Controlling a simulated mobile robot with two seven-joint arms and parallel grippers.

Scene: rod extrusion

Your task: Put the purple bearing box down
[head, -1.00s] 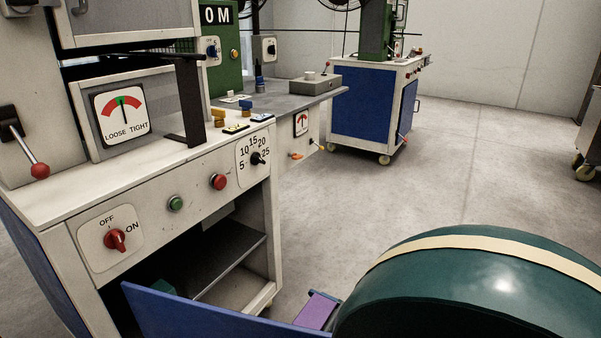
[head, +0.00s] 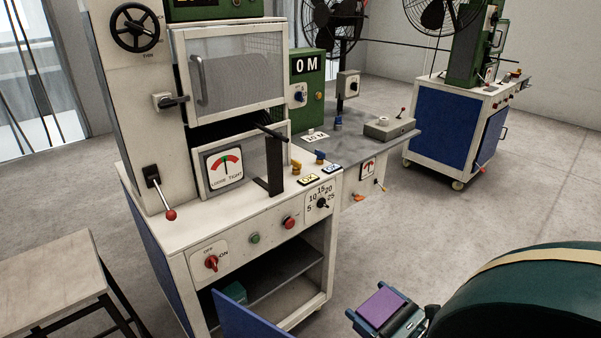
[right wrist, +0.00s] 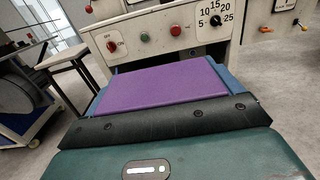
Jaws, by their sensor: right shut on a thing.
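The purple bearing box (head: 381,308) is at the lower right of the head view, in front of and to the right of the open machine cabinet. It fills the middle of the right wrist view (right wrist: 165,88), with its flat purple face toward the camera. My right gripper (head: 386,313) is shut on the box, with its blue fingers along both sides. The box is held in the air, clear of any surface. My left gripper is not in view.
The white machine (head: 215,232) stands ahead, its blue cabinet door (head: 252,321) open. A bare-topped table (head: 50,268) stands at the left. Free floor lies between them and at right.

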